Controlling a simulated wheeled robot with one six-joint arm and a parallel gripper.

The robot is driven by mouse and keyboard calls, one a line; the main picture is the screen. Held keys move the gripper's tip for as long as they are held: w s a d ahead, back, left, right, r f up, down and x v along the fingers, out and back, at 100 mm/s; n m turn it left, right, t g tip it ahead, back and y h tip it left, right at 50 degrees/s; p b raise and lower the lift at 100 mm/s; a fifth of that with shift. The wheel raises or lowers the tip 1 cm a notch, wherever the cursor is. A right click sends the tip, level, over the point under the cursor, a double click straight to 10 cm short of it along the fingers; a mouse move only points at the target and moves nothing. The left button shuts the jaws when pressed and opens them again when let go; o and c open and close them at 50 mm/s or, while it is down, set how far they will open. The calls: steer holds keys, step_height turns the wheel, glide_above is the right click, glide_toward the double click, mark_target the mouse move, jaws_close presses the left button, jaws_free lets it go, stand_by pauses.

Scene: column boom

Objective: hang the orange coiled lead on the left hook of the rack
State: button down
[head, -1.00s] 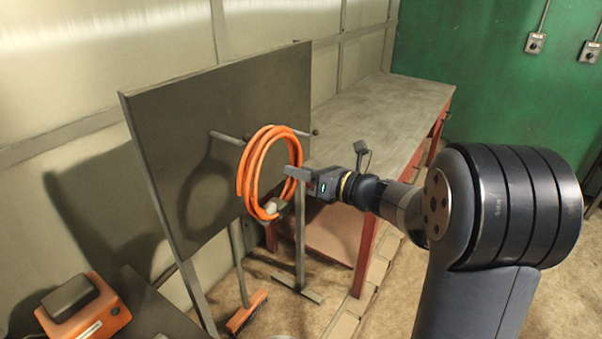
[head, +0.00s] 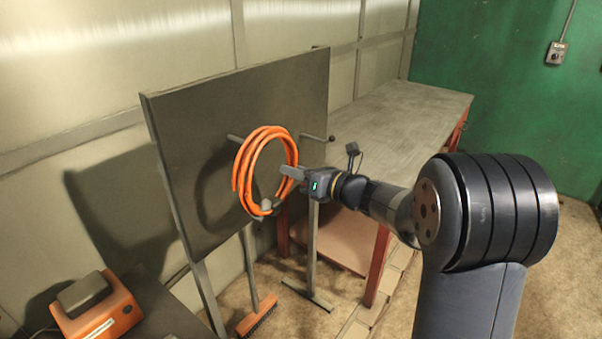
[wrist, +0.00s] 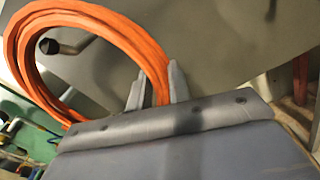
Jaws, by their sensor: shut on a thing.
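The orange coiled lead (head: 237,178) hangs upright from my gripper (head: 288,175), which is shut on its right side. In the wrist view the lead (wrist: 152,62) passes between the two fingers (wrist: 157,90). The rack is a dark upright board (head: 180,125) with two pegs. The left hook (head: 234,138) shows at its base end, and the coil hides the rest in the head view. A peg end (wrist: 50,46) shows through the coil's opening in the wrist view. I cannot tell whether it passes through the loop. The right hook (head: 318,137) is bare, right of the coil.
A grey-topped bench with red legs (head: 400,120) stands behind and right of the rack. An orange box (head: 100,315) sits on a dark surface at lower left. Open floor lies at right.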

steer(key=f+b+x, duration=0.1)
steer(key=x, duration=0.5)
steer(key=shift+f, duration=0.2)
stand_by(0.4)
steer(key=shift+d, duration=0.1)
stand_by(0.6)
steer(key=c, duration=1.2)
jaws_free()
steer(key=shift+f, duration=0.15)
steer(key=shift+c, duration=0.2)
steer(key=shift+s+d, duration=0.1)
steer(key=b+v, duration=0.2)
steer(key=v, duration=0.8)
steer(key=shift+d, duration=0.25)
steer(key=shift+s, duration=0.15)
